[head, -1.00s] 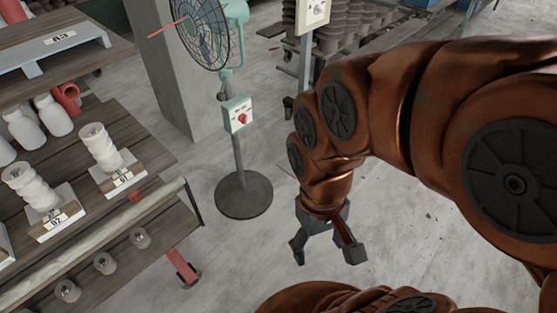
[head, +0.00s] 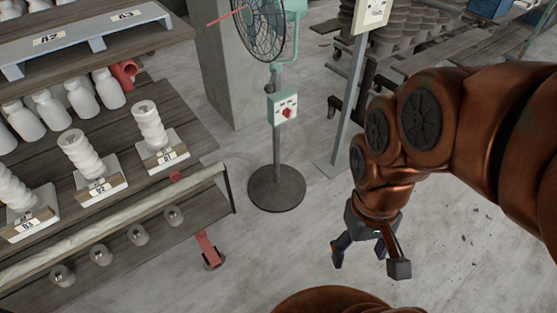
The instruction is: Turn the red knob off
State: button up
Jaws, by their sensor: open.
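The red knob (head: 287,113) sits on the front of a pale control box (head: 283,107) on the stand of a green pedestal fan (head: 268,30). The stand rises from a round dark base (head: 276,188) on the floor. My gripper (head: 370,266) hangs in the air, pointing down, to the right of the fan and lower in the picture. Its fingers are spread apart with nothing between them. It is clear of the knob. The knob is in plain view; its exact setting is too small to read.
At left stands a wooden shelf (head: 190,148) with white bottles (head: 84,95) and stacked white insulators (head: 150,125) on labelled blocks. A grey post with a white box (head: 372,14) stands right of the fan. A pillar (head: 228,70) is behind. Floor between fan and gripper is clear.

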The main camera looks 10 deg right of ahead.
aim_at(287, 113)
jog(key=u, duration=0.65)
jog(key=i, duration=0.85)
jog(key=z, duration=0.2)
